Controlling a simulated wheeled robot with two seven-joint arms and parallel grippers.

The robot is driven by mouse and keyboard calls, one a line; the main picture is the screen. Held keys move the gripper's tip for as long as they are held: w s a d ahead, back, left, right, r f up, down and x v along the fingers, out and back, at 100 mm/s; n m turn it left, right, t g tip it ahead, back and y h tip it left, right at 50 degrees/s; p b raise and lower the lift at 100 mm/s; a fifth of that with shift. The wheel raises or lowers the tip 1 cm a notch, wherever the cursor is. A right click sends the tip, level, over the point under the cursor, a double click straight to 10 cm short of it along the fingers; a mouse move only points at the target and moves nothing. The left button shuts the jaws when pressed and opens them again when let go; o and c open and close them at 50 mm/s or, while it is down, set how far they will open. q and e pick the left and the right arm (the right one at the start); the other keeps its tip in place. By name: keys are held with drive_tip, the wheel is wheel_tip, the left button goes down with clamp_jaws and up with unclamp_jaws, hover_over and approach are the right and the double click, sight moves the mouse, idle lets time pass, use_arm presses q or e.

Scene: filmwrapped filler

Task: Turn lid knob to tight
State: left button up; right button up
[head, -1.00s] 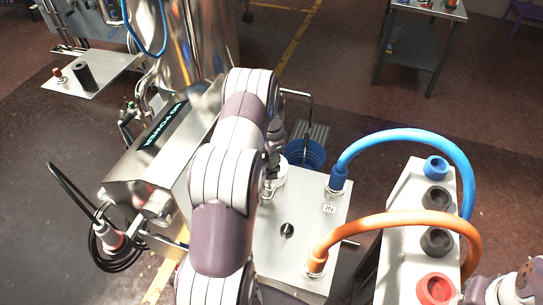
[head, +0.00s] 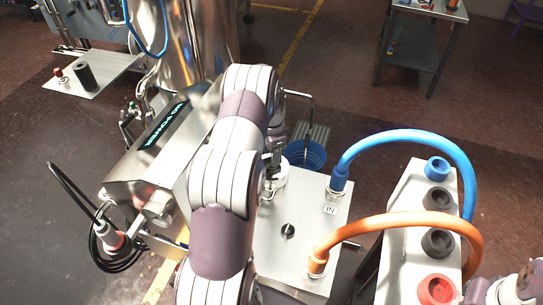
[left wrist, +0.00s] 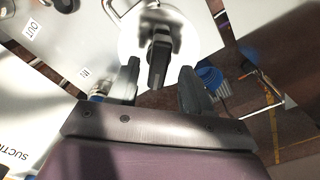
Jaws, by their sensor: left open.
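The black lid knob (left wrist: 160,58) is a narrow bar standing on a round white lid (left wrist: 190,35) in the left wrist view. In the head view the lid (head: 281,176) shows only in part, beside my left arm. My left gripper (left wrist: 160,68) is open, with one finger on each side of the knob's near part. Gaps show between the fingers and the knob, and I cannot tell whether they are level with it. In the head view my left arm hides most of the gripper and the knob. My right gripper is out of view.
The metal top plate (head: 310,255) carries a small black dial (head: 288,231), a blue hose (head: 400,135) and an orange hose (head: 400,218). A white block with several coloured ports (head: 402,260) stands at right. A blue bucket (head: 310,152) sits behind the plate.

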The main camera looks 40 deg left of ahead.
use_arm(q)
wheel_tip(320, 180, up, 11)
drive_tip(key=shift+s, duration=0.1)
idle(0.5)
